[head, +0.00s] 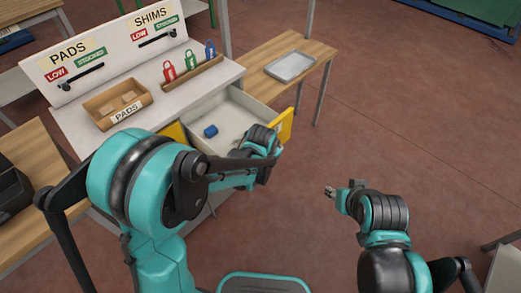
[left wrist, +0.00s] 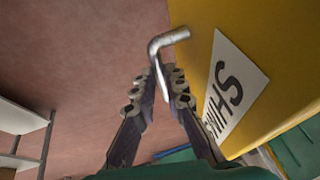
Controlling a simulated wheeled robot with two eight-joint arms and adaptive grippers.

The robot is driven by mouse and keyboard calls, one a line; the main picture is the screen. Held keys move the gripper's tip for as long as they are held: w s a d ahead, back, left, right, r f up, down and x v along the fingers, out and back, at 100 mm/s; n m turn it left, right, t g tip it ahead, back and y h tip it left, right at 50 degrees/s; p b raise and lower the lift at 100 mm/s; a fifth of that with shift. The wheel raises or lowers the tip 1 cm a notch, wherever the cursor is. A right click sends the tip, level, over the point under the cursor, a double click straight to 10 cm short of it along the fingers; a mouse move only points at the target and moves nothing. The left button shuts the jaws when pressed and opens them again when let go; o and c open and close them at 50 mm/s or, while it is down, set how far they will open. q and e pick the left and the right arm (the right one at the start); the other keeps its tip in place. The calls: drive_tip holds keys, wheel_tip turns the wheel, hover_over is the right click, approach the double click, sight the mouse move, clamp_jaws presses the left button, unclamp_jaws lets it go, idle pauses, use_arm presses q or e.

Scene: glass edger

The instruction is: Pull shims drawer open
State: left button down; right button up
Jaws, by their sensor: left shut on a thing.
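The shims drawer (head: 232,117) stands pulled out from the white workbench, with its grey inside showing and a blue object (head: 210,131) in it. Its yellow front (head: 287,124) shows large in the left wrist view (left wrist: 245,50), with a white SHIMS label (left wrist: 232,88). My left gripper (head: 272,143) is at the drawer front. In the left wrist view its fingers are shut on the bent metal handle (left wrist: 166,42). My right gripper (head: 329,191) is away from the drawer, over the floor; its finger opening is too small to tell.
A cardboard PADS box (head: 117,102) and a brown rack (head: 192,88) with red, green and blue tags are on the bench top. A wooden side table (head: 282,50) with a grey tray (head: 290,66) is beyond the drawer. Floor to the drawer's right is clear.

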use_arm(q)
drive_tip(key=shift+s+d, duration=0.4)
drive_tip(key=shift+d, duration=0.15)
drive_tip(key=c, duration=1.6)
unclamp_jaws()
drive_tip(key=v, duration=1.2)
drive_tip(key=s+a+n, duration=0.2)
drive_tip(key=s+a, duration=0.2)
drive_tip(key=a, duration=0.1)
drive_tip(key=s+a+r+n+t, duration=0.1)
drive_tip(key=s+a+n, duration=0.2)
drive_tip(key=s+a, duration=0.2)
drive_tip(key=s+a+r+n+t+y, duration=0.1)
drive_tip(key=s+a+n, duration=0.2)
drive_tip(key=a, duration=0.3)
drive_tip(key=shift+s+r, duration=0.25)
drive_tip(key=shift+s, duration=0.45)
